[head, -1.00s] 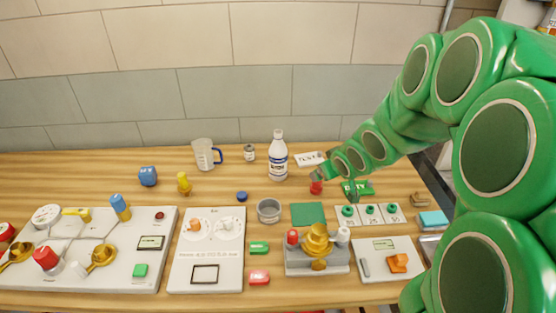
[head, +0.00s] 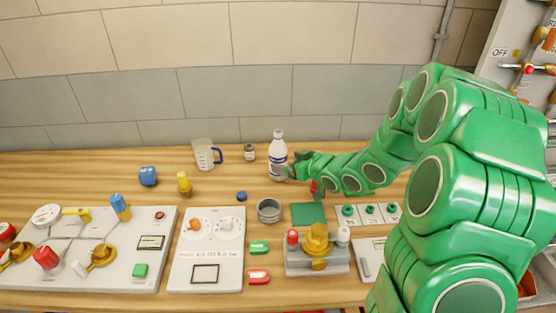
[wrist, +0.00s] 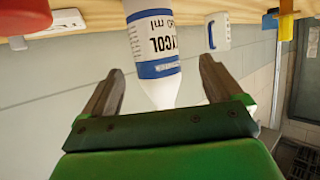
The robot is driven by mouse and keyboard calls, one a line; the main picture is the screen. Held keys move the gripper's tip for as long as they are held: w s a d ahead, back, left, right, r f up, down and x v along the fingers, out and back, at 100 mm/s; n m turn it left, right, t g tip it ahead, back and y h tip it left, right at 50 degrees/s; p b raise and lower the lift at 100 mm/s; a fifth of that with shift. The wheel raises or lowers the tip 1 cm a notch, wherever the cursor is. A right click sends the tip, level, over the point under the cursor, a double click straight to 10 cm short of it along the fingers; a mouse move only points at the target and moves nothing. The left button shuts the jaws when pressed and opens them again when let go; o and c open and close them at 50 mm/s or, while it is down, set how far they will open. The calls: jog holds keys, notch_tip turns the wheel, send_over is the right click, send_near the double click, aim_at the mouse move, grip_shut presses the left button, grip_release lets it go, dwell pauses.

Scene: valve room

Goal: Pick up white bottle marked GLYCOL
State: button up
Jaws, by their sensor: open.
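The white bottle (head: 278,160) stands upright at the back of the table in the head view. It has a white cap and a blue-banded label. In the wrist view, which is upside down, the bottle (wrist: 152,40) shows the letters "YCOL" and "ml" on its label. My gripper (head: 297,164) is at the bottle's right side in the head view. In the wrist view its two fingers (wrist: 160,70) are spread apart, with the bottle between them and a gap on both sides. The fingertips are partly hidden in the head view.
A measuring cup (head: 203,154) with a blue handle and a small jar (head: 249,153) stand left of the bottle. A metal ring or cup (head: 269,210) and a green square (head: 308,214) lie in front. A tiled wall (head: 200,95) rises behind the table.

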aim_at(284, 151)
jog(key=shift+w+r+x, duration=0.1)
jog(key=shift+x, duration=1.55)
jog(key=shift+w+r+x, duration=0.1)
jog(key=shift+w+x, duration=0.05)
jog(key=shift+x, duration=1.45)
jog(key=shift+d, duration=0.2)
jog(key=c, duration=1.2)
jog(key=shift+r, duration=0.15)
jog(key=shift+r, duration=1.35)
jog(key=s+d+r, duration=0.2)
jog(key=s+r, duration=0.8)
jog(key=s, duration=0.3)
jog(key=shift+s, duration=0.3)
